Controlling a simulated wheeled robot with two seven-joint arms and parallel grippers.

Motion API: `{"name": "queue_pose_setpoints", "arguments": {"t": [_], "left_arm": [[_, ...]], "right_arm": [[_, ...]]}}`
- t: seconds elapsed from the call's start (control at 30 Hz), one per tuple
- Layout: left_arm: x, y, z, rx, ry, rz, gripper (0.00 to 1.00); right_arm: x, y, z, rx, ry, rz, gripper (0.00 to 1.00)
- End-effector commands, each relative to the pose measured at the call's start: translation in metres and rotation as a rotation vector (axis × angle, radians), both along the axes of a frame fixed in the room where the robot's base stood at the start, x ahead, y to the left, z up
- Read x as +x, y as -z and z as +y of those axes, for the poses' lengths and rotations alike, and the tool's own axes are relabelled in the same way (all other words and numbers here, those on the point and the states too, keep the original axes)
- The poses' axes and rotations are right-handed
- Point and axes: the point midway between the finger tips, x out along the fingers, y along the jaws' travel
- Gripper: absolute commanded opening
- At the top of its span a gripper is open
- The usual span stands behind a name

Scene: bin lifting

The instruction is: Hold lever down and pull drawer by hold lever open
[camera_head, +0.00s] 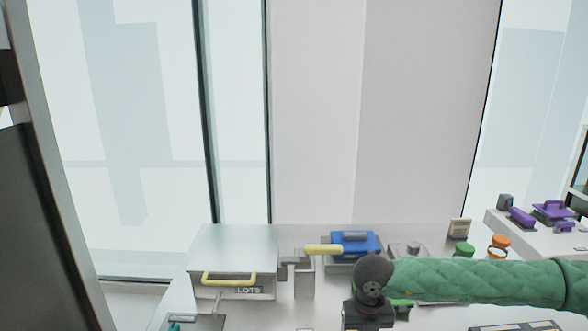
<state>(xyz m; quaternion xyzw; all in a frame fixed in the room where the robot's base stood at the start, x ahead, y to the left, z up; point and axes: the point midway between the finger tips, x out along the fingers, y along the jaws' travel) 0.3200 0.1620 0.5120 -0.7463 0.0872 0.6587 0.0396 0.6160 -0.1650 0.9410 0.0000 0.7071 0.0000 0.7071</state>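A grey drawer box (232,243) stands on the table at the left, with a yellow handle (229,275) on its front beside a dark "LOTS" label. The drawer front looks flush with the box. Just right of it, a yellow lever grip (323,249) lies about level on a grey stand (304,280). My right arm, in a green quilted sleeve, comes in from the right. Its dark gripper end (368,312) is low in the picture, right of the lever and apart from it. Its fingertips cannot be made out. My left gripper is not in view.
A blue-topped device (354,244) stands behind the lever, with a grey unit (408,250) to its right. Green (463,249) and orange (499,241) round pieces stand farther right. Another table (500,218) holds purple items. The table's front edge is out of view.

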Motion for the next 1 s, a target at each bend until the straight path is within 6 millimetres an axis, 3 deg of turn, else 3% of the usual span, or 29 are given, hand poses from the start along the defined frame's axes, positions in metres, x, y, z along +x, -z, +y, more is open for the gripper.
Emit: {"name": "queue_pose_setpoints", "arguments": {"t": [0.4,1.0], "left_arm": [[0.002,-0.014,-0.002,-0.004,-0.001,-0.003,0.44],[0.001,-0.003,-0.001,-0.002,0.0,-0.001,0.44]], "right_arm": [[0.0,0.004,0.0,0.0,0.0,0.001,0.0],[0.0,0.006,0.0,0.0,0.0,0.001,0.0]]}}
